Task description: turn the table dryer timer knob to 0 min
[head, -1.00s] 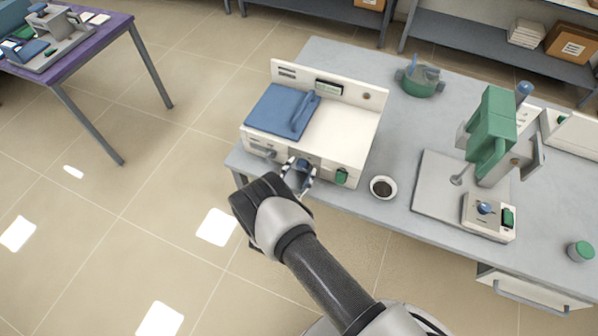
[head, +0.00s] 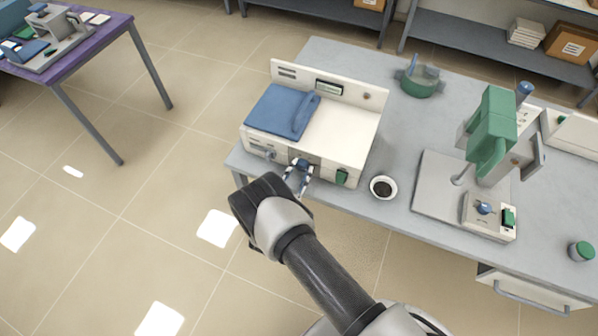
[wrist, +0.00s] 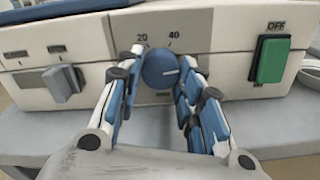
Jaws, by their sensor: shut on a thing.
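The table dryer (head: 345,130) is a white box with a blue lid on the grey bench. Its front panel (wrist: 225,50) fills the upper wrist view. The round blue timer knob (wrist: 160,69) sits in the middle of that panel, under the marks 20 and 40. In the head view, my gripper (head: 300,168) is at the dryer's front.
A green OFF switch (wrist: 270,59) is right of the knob, and a grey slider (wrist: 61,84) is left of it. A dark-filled white bowl (head: 383,187) stands right of the dryer. A green-headed press-like device (head: 490,130) stands farther right.

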